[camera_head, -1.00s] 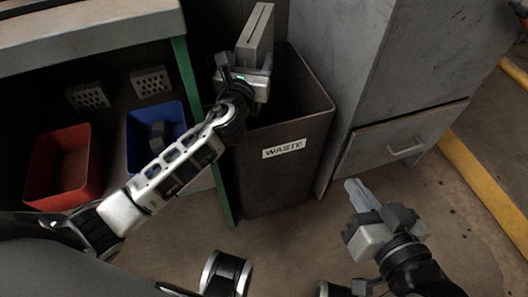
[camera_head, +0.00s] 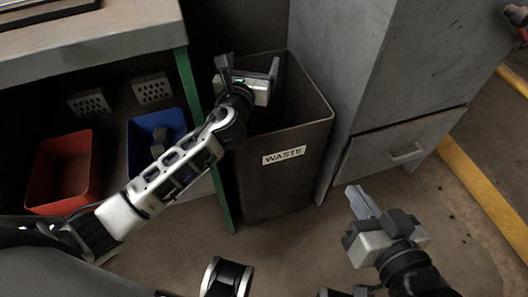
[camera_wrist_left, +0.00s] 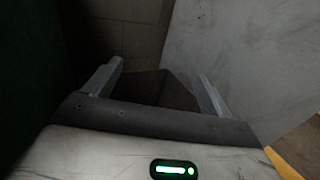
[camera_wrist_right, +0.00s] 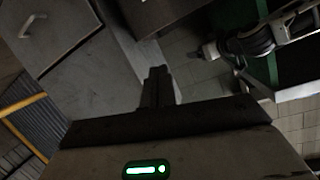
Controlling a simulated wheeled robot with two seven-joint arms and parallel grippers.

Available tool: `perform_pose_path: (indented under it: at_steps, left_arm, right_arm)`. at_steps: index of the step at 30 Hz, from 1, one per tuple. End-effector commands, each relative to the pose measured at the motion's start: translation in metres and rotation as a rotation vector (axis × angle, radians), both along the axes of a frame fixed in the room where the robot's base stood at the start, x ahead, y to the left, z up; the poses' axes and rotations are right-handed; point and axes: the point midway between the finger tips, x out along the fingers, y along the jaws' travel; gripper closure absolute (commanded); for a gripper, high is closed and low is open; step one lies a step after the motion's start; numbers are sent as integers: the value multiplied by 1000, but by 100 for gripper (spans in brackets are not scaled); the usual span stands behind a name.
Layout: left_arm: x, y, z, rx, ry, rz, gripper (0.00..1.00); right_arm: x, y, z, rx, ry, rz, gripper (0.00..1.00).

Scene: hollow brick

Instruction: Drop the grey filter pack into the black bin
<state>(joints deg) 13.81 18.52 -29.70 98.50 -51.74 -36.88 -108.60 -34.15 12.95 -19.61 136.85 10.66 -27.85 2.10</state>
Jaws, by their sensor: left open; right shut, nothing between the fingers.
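The black bin (camera_head: 270,185), labelled WASTE, stands on the floor between the workbench and the grey cabinet. My left gripper (camera_head: 250,66) is over the bin's opening at its left side. Its fingers are spread open with nothing between them, as the left wrist view (camera_wrist_left: 159,72) also shows. The grey filter pack is not visible in any view now; the bin's inside is dark and mostly hidden behind the gripper and front wall. My right gripper (camera_head: 360,200) is shut and empty, in front of the cabinet, and shows in its wrist view (camera_wrist_right: 157,75).
A red bin (camera_head: 62,170) and a blue bin (camera_head: 143,128) with a grey item in it sit under the workbench (camera_head: 90,35) at left. The grey cabinet (camera_head: 400,60) stands close to the black bin's right. A yellow floor line (camera_head: 485,190) runs at far right.

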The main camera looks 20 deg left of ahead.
Motion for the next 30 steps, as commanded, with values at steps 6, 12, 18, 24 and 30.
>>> perform_pose_path:
  at_steps: [6, 12, 18, 24, 30]
  left_arm:
    - [-23, -8, 52, -1, -6, -3, 16]
    - [-56, -18, 85, -2, -3, -4, 16]
    - [-97, -30, 102, -2, -3, -2, 16]
    - [-124, -39, 113, -2, -4, -1, 16]
    - [-133, -41, 117, -1, -5, 0, 16]
  right_arm:
    - [-1, -9, -18, -85, 141, -9, 100]
    - [-4, -15, -34, -132, 252, -14, 100]
    - [-8, -20, -43, -159, 321, -16, 100]
    - [-10, -22, -41, -167, 334, -22, 100]
    - [-11, -24, -37, -166, 322, -28, 100]
